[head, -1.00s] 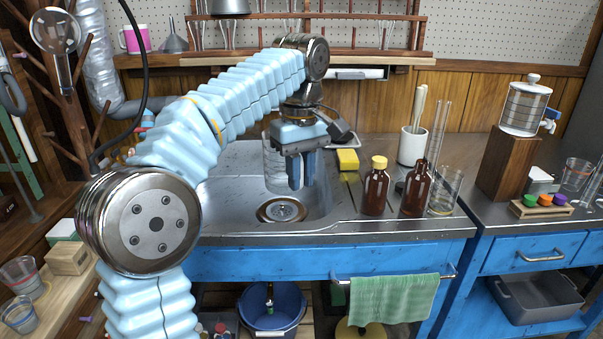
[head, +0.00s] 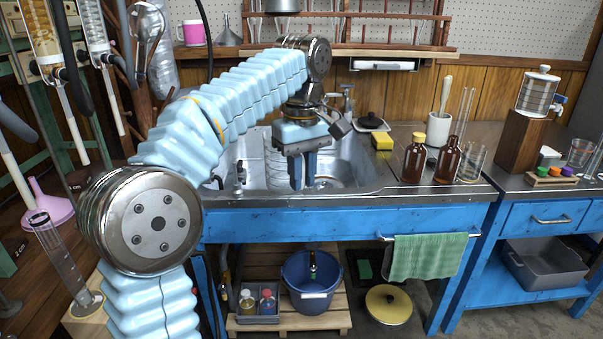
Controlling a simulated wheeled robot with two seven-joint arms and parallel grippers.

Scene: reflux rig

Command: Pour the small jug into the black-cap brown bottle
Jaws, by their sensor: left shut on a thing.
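My left gripper (head: 297,184) points down over the sink in the head view. It is shut on a clear, ribbed glass vessel (head: 278,165), which seems to be the small jug. The fingers hide part of it, and I cannot tell what is inside. To the right on the steel worktop stand two brown bottles. One has a yellow cap (head: 417,138). My left gripper is well to the left of both bottles. My right gripper is not in view.
A glass beaker (head: 474,162) and a tall glass tube stand close to the dark-topped bottle. A white pot (head: 438,129) and a yellow sponge (head: 383,143) are behind. A wooden rack (head: 350,52) hangs above. A pink funnel (head: 48,206) and a measuring cylinder stand at left.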

